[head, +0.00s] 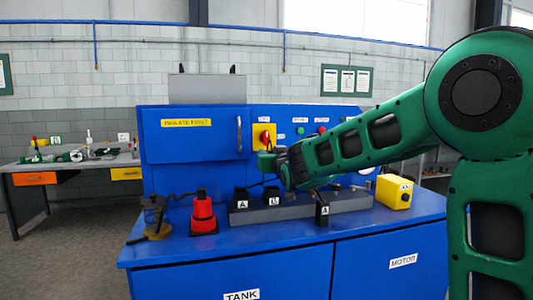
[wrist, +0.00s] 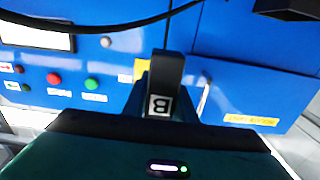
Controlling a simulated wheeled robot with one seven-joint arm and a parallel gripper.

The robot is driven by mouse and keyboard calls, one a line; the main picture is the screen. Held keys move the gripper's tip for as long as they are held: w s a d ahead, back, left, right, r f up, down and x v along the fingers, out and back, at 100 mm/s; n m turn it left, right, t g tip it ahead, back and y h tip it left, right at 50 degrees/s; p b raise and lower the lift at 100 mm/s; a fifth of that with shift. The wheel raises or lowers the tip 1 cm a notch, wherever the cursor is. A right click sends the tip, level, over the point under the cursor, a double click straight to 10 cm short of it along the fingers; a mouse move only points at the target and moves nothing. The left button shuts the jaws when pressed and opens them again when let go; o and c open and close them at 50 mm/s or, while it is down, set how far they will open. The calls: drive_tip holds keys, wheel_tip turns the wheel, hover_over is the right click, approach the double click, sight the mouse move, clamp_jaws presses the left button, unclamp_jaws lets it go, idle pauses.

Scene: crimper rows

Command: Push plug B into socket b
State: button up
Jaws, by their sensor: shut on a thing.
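Plug B (wrist: 167,80) is a dark block with a white label that reads B, upside down in the wrist view. My gripper (wrist: 162,108) is shut on it, with dark green jaws on either side. In the head view my gripper (head: 270,162) is above the dark strip (head: 350,203) on the blue bench. Two black blocks stand on the strip's left part: one is labelled A (head: 242,203), the other (head: 274,200) has a small label that may be b. Plug B cannot be made out clearly in the head view, and its far end is hidden in the wrist view.
A black block with a label (head: 322,211) stands at the strip's front. A red button unit (head: 203,214) and a dark lamp-like object (head: 156,218) stand to the left, a yellow box (head: 394,192) to the right. A black cable (wrist: 100,25) crosses the wrist view.

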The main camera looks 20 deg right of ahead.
drive_tip(key=shift+f, duration=1.95)
drive_tip(key=shift+s+f, duration=0.1)
drive_tip(key=shift+f, duration=1.45)
idle(0.4)
drive_tip(key=o, duration=1.2)
drive_tip(key=shift+s, duration=0.1)
drive_tip(key=s, duration=1)
drive_tip(key=shift+s+f, duration=0.1)
drive_tip(key=shift+s, duration=0.15)
